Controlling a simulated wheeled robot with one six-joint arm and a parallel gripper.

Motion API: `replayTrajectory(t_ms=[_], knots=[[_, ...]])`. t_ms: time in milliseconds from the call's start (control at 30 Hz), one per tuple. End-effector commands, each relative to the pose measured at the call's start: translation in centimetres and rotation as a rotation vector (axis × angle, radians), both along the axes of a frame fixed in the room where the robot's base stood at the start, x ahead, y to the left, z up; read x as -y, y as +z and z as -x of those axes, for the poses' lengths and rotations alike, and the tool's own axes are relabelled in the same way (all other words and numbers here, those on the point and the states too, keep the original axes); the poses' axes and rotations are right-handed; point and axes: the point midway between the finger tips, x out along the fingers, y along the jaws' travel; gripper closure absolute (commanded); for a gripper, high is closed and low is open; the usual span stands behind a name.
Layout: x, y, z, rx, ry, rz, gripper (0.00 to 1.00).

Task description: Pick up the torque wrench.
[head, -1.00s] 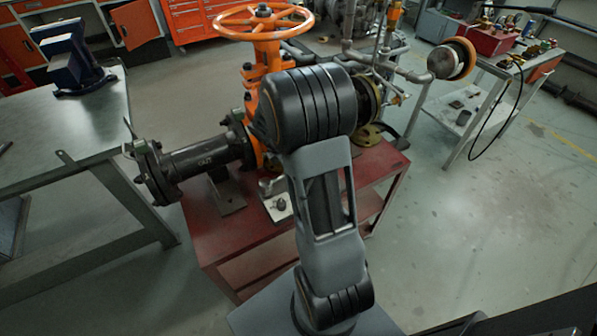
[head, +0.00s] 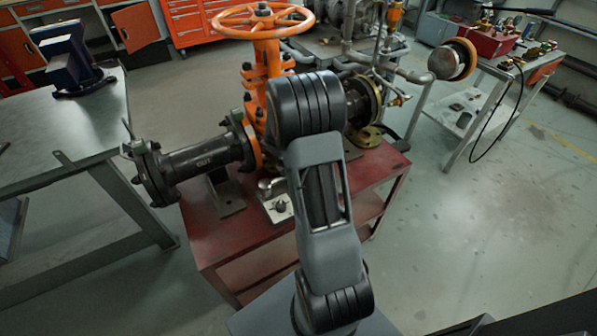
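I cannot make out a torque wrench for certain in the head view. A long dark bar (head: 540,12) reaches over the cart at the upper right, but I cannot tell what it is. My gripper does not show. My own arm rises in the middle of the view and hides part of the valve and of the red stand. The gate valve, with its orange handwheel (head: 262,18) and dark flanged pipe (head: 205,160), stands on the red stand (head: 240,240).
A grey steel table (head: 60,130) with a dark blue vise (head: 70,60) is at the left. A cart (head: 490,95) at the upper right carries a red unit (head: 492,38), fittings and a hanging black hose. Piping stands behind the valve. The floor at the right is clear.

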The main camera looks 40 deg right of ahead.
Motion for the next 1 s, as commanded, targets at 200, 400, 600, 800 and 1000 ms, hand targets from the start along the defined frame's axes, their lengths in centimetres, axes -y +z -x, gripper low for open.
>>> replayTrajectory(t_ms=[200, 400, 600, 800, 1000], knots=[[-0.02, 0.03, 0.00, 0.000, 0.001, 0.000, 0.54], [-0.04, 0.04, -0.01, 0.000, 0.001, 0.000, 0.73], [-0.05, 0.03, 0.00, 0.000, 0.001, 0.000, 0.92], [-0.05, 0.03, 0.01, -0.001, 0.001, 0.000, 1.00], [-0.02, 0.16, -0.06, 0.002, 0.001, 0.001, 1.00]])
